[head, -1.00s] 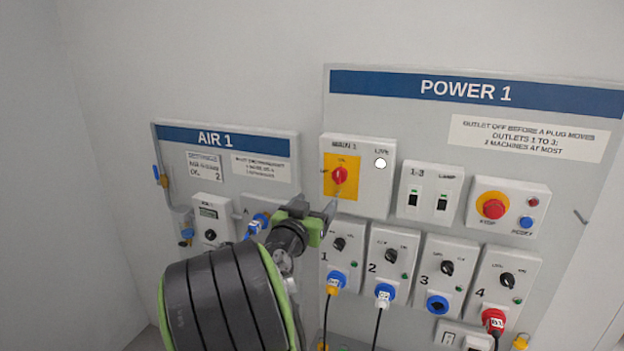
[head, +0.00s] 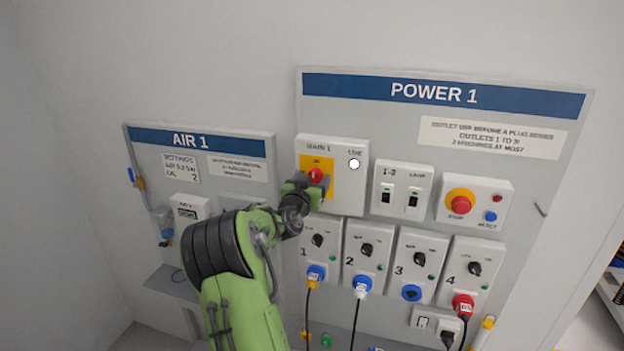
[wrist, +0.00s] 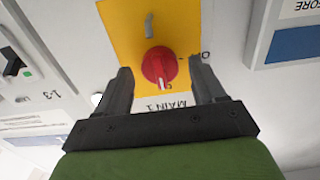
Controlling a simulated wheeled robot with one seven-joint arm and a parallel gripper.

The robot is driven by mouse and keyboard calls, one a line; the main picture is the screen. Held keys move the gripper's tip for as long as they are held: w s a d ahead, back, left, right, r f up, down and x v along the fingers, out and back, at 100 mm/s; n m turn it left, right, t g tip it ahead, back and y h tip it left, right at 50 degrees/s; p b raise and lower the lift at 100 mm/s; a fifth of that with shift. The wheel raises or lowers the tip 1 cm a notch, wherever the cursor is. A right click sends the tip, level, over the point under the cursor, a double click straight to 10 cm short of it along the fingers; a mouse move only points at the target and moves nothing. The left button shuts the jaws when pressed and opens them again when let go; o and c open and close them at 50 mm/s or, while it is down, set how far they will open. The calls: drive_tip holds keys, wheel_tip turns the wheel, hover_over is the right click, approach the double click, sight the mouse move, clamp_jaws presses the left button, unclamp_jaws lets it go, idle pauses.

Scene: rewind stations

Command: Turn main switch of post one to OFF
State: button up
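The main switch is a red rotary knob (head: 316,175) on a yellow plate (head: 305,163) in the box marked MAIN 1 on the POWER 1 board. In the wrist view the knob (wrist: 158,66) appears between the two dark fingertips, with the yellow plate (wrist: 125,25) behind it. My gripper (wrist: 160,68) is open, with a gap on each side of the knob. In the head view my gripper (head: 311,187) is at the knob's lower left and covers part of the plate. A white round lamp (head: 354,164) sits under the LIVE label.
Right of the main box are a switch box (head: 401,188) and a red stop button (head: 460,204). Below are several outlet boxes, some with plugs and hanging cables. The AIR 1 board (head: 240,180) is on the left. The wall right of the board is free.

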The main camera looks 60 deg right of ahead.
drive_tip(key=c, duration=1)
drive_tip(key=shift+c, duration=0.2)
drive_tip(key=shift+f, duration=0.1)
drive_tip(key=n+b, duration=0.2)
drive_tip(key=n, duration=0.2)
drive_tip(key=shift+w+n, duration=0.1)
drive_tip(key=shift+n, duration=0.3)
drive_tip(key=n+b, duration=0.1)
drive_tip(key=n, duration=0.3)
drive_tip(key=shift+n, duration=0.3)
drive_tip(key=n, duration=0.4)
drive_tip(key=shift+w+n+p, duration=0.1)
drive_tip(key=shift+n+p, duration=0.5)
drive_tip(key=shift+n, duration=1.7)
drive_tip(key=shift+f, duration=0.1)
